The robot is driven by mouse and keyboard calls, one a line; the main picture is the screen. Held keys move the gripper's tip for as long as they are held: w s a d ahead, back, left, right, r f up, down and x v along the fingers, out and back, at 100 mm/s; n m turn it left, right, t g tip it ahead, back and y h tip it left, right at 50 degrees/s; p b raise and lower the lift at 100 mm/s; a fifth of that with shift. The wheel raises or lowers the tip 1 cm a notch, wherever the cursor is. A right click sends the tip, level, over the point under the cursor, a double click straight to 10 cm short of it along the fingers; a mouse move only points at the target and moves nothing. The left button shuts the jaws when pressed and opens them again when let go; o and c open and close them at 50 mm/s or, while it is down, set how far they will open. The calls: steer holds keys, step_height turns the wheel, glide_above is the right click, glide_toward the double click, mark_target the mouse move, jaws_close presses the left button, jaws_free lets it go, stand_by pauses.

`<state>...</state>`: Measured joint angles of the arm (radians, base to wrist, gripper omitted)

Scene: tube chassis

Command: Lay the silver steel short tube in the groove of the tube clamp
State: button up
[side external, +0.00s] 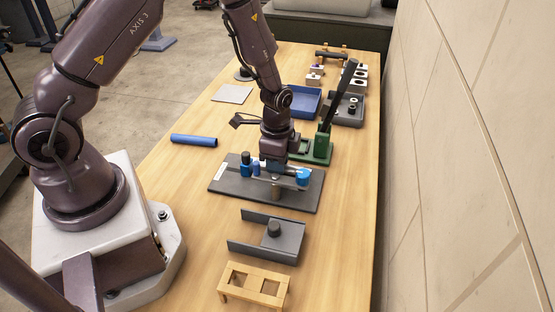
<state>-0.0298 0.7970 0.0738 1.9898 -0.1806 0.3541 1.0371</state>
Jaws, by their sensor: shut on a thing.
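My gripper (274,164) is low over a dark grey board (226,187) in the middle of the table. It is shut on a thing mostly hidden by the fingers. A thin silver length, seemingly the silver steel short tube (288,182), shows just below the fingers, roughly level, among blue pieces. I cannot tell whether it touches them. A blue fitting (303,176) is at its right end, and blue upright pieces (246,165) stand to the left. The green fixture with a long black lever (319,149), possibly the tube clamp, stands behind and right of my gripper.
A grey channel with a black knob (285,245) and a wooden stand (253,286) are in front. A blue tube (194,140) lies left. A blue tray (304,99), a dark block fixture (346,112) and small blocks are behind. A wall runs along the right.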

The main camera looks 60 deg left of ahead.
steer(key=o, duration=0.9)
steer(key=shift+f, duration=0.1)
steer(key=shift+s, duration=0.1)
steer(key=shift+s+d, duration=0.1)
step_height(320, 180, up, 13)
steer(key=shift+w+a, duration=0.2)
steer(key=shift+a, duration=0.05)
